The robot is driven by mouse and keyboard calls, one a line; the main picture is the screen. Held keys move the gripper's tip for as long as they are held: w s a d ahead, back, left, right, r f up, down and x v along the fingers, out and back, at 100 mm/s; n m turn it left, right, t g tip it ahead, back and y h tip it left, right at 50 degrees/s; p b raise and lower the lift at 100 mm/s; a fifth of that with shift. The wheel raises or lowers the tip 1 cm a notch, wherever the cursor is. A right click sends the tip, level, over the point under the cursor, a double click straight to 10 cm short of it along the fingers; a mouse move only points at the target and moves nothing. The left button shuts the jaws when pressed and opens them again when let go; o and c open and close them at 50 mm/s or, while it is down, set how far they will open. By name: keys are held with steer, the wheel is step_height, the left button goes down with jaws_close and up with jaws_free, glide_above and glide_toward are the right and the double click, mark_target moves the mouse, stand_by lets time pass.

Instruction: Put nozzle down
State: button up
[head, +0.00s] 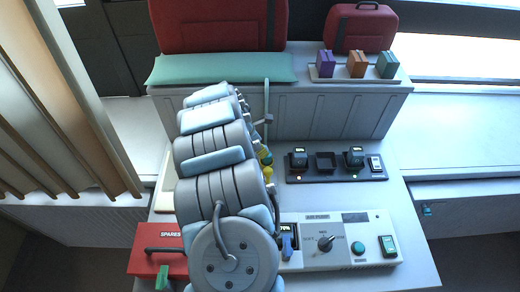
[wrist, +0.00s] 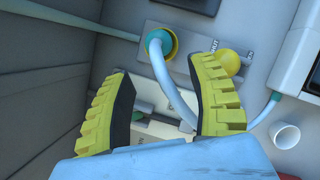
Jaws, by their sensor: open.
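In the wrist view my gripper (wrist: 163,72) is open, with a yellow ribbed finger on each side. A pale hose (wrist: 160,72) runs down between the fingers, passes behind the right one and comes out to the right. Its upper end is a teal fitting (wrist: 155,40) in a yellow ring on a grey panel, beyond the fingertips. A smaller teal piece (wrist: 268,107) shows on the hose at right. I cannot tell which piece is the nozzle. The fingers appear clear of the teal fitting.
A yellow knob (wrist: 230,61) is just beyond the right finger. An empty white cup-like holder (wrist: 285,136) is at right. In the head view, a control console (head: 338,243), a dark charger strip (head: 337,167) and a red spares box (head: 160,250) surround my arm.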

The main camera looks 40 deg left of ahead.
steer(key=shift+v, duration=1.1)
